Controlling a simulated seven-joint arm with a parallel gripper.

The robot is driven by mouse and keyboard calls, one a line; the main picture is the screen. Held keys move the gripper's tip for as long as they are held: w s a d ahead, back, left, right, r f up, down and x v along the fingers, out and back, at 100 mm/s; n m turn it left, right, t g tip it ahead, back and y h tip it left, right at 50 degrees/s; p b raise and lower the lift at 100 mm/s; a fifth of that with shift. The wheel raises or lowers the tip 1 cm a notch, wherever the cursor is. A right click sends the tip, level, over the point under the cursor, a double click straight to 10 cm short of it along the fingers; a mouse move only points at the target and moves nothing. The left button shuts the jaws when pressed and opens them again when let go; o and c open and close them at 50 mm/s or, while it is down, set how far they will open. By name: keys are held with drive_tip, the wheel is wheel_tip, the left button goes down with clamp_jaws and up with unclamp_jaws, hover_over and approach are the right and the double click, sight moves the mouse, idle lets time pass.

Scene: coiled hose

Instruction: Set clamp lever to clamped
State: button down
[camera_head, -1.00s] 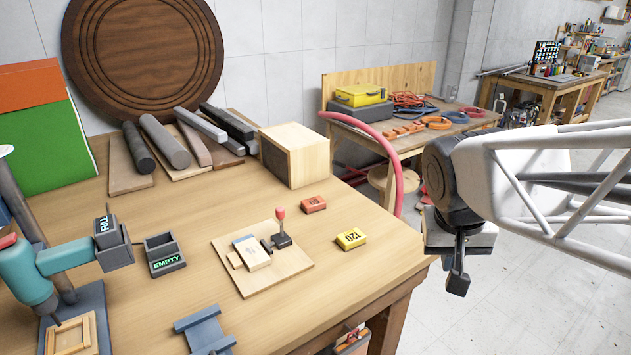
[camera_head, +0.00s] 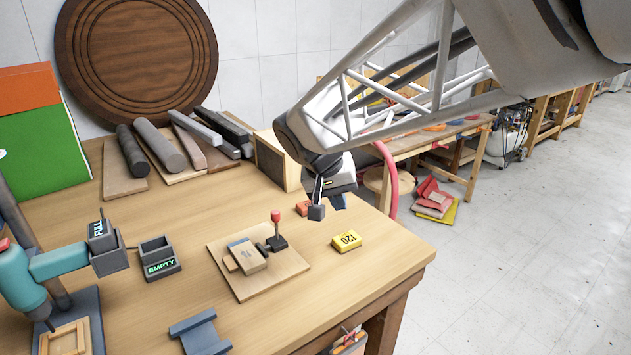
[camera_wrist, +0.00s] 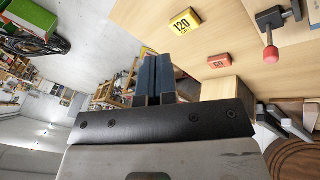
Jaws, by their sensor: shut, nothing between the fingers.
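The clamp lever (camera_head: 276,219) has a red knob on an upright stem and a dark base. It stands on a light wooden board (camera_head: 262,284) on the workbench, beside a small wooden block (camera_head: 247,255). In the wrist view the lever's red knob (camera_wrist: 270,54) shows at the upper right, with its dark base (camera_wrist: 272,18) near the top edge. My gripper (camera_head: 317,212) is shut and empty, above the bench behind and to the right of the lever, apart from it. Its dark fingers (camera_wrist: 156,72) also show together in the wrist view.
A yellow "120" block (camera_head: 346,241) lies right of the board. A small red block (camera_head: 302,208) is partly hidden by my gripper. A wooden box (camera_head: 271,160) stands behind. An EMPTY bin (camera_head: 158,258) and a teal tool (camera_head: 60,260) are left. Bare bench (camera_head: 330,290) lies in front.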

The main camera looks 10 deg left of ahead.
drive_tip(key=w+a+f+t, duration=0.1)
drive_tip(key=w+a+f, duration=0.1)
drive_tip(key=a, duration=1.1)
drive_tip(key=w+a+f+n+t, duration=0.1)
drive_tip(key=w+a+f, duration=0.1)
drive_tip(key=a, duration=1.2)
drive_tip(key=shift+a+f+t+h, duration=0.3)
drive_tip(key=shift+f+h, duration=0.1)
drive_tip(key=shift+f, duration=0.15)
approach(276, 226)
drive_tip(key=w+a+f, duration=0.2)
drive_tip(key=a+f, duration=0.1)
drive_tip(key=shift+w+a+f, duration=0.15)
drive_tip(key=shift+w+a, duration=0.05)
drive_tip(key=shift+a, duration=0.1)
drive_tip(key=shift+w+d+f, duration=0.1)
drive_tip(key=shift+w+d, duration=0.2)
drive_tip(key=shift+d, duration=0.65)
drive_tip(key=shift+w+d, duration=0.3)
drive_tip(key=shift+d, duration=0.65)
